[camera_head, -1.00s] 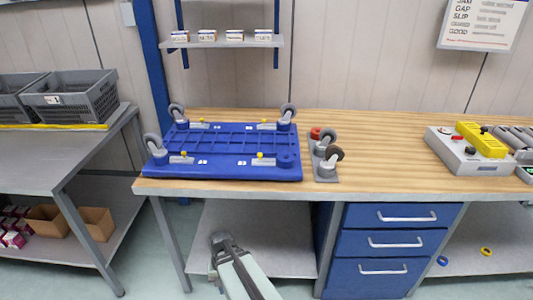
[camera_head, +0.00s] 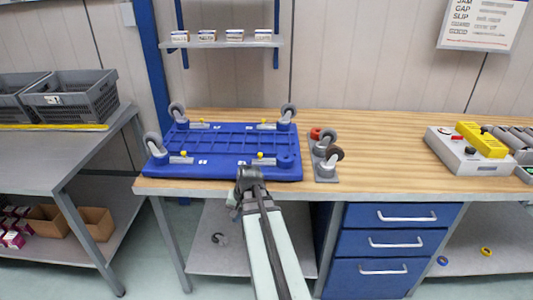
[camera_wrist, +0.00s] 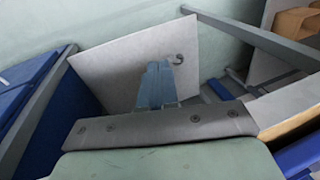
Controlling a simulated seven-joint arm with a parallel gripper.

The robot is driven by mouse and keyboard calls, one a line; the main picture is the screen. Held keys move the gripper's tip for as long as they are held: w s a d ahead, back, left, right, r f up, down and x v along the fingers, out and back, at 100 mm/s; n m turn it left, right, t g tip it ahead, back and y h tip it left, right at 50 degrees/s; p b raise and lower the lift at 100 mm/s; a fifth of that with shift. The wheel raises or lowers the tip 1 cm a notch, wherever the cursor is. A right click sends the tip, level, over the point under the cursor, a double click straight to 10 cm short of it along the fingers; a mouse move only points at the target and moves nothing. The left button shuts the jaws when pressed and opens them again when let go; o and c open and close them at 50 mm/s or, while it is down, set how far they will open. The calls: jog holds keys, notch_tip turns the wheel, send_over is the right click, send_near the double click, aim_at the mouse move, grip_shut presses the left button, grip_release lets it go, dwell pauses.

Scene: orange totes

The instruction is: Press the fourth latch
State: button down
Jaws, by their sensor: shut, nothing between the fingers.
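A blue dolly base (camera_head: 225,170) lies wheels-up on the wooden bench. It carries several grey latches with yellow knobs: back left (camera_head: 201,122), back right (camera_head: 264,124), front left (camera_head: 182,157) and front right (camera_head: 262,159). No marking shows which is the fourth. Casters stand at three corners; the front-right corner shows a bare round socket (camera_head: 285,160). My gripper (camera_head: 247,170) is shut and empty at the base's front edge, in front of and slightly left of the front-right latch. In the wrist view, the shut fingers (camera_wrist: 158,80) appear over the lower shelf; no latch shows there.
Loose casters (camera_head: 334,155) on a grey plate and a red part (camera_head: 315,133) lie right of the base. A grey box with a yellow part (camera_head: 482,140) stands further right. The bench between is clear. Blue drawers (camera_head: 390,240) are below.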

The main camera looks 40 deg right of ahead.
jog(key=s+d+r+m+t+h, duration=0.2)
jog(key=d+r, duration=0.6)
jog(key=r, duration=0.5)
jog(key=s+d+r+m+t+h, duration=0.1)
jog(key=s+d+r+h, duration=0.1)
jog(key=d+r, duration=0.7)
notch_tip(320, 180, up, 4)
jog(key=shift+s+r+m+t, duration=0.15)
jog(key=shift+s+m+t, duration=0.25)
jog(key=shift+s, duration=0.2)
jog(key=shift+w, duration=0.1)
jog(key=x, duration=1)
jog(key=shift+w+a+f, duration=0.15)
jog(key=shift+w, duration=0.35)
jog(key=shift+w+a+f, duration=0.1)
jog(key=shift+w+a, duration=0.1)
jog(key=shift+w, duration=0.25)
jog(key=shift+w+a+f, duration=0.1)
jog(key=shift+w+a, duration=0.05)
jog(key=shift+w, duration=0.25)
jog(key=shift+w+a+f, duration=0.1)
jog(key=shift+w+a, duration=0.05)
jog(key=shift+w, duration=0.25)
